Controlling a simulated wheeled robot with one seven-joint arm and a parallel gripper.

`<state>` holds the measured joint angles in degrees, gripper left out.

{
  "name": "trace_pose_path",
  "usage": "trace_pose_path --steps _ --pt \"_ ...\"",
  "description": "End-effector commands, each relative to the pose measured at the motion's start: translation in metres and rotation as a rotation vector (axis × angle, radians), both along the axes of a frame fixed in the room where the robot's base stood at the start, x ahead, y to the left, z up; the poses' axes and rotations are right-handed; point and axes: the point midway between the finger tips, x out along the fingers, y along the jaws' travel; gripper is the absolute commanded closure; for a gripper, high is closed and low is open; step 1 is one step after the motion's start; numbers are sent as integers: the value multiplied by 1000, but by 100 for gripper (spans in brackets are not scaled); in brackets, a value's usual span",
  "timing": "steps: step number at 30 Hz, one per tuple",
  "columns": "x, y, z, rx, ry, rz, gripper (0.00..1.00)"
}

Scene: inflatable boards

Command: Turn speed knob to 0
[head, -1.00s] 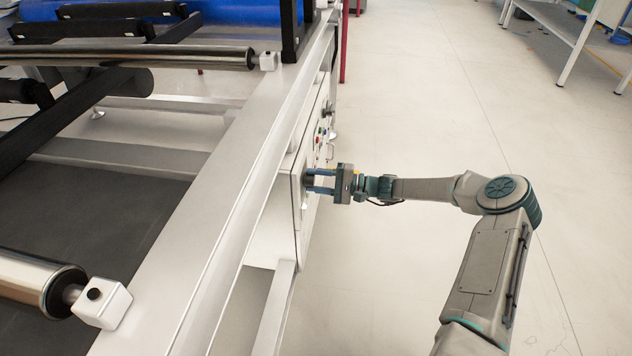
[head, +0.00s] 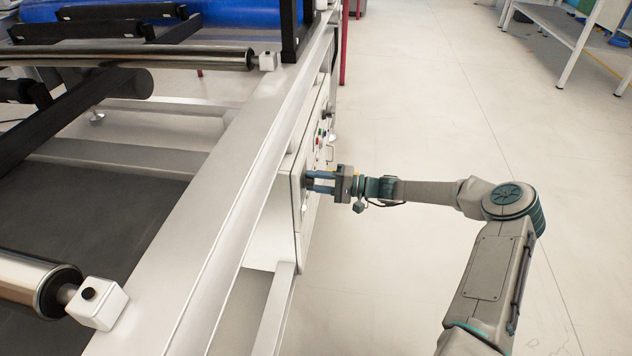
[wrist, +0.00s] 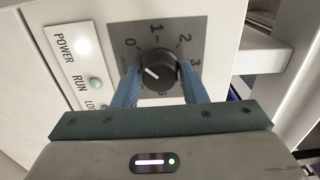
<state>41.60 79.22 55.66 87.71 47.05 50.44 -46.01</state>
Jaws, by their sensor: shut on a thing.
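The black speed knob (wrist: 157,70) sits on a grey dial plate (wrist: 190,35) printed with 0, 1, 2, 3 and further marks. A short white pointer line on the knob points left in the wrist view, near the 0 side; I cannot tell whether it lines up exactly with 0. My gripper (wrist: 160,78) has its two blue fingers on either side of the knob, shut on it. In the head view my gripper (head: 309,181) reaches the side panel from the right, and its fingers mostly hide the knob.
The white control panel (head: 300,205) also carries POWER and RUN lights (wrist: 96,82) beside the dial. The machine's long metal frame (head: 215,215) runs along the left, with rollers beyond. The floor (head: 420,110) to the right is open; a table (head: 560,35) stands far back right.

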Motion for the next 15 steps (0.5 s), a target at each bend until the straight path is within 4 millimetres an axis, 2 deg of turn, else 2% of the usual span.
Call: trace_pose_path --steps 4,5,6,15 --pt "1 0 0 -1 -1 -2 84" --pt "1 0 0 -1 -1 -2 53" --pt "1 0 0 -1 -1 -2 42" --pt "0 -1 0 0 0 -1 40"
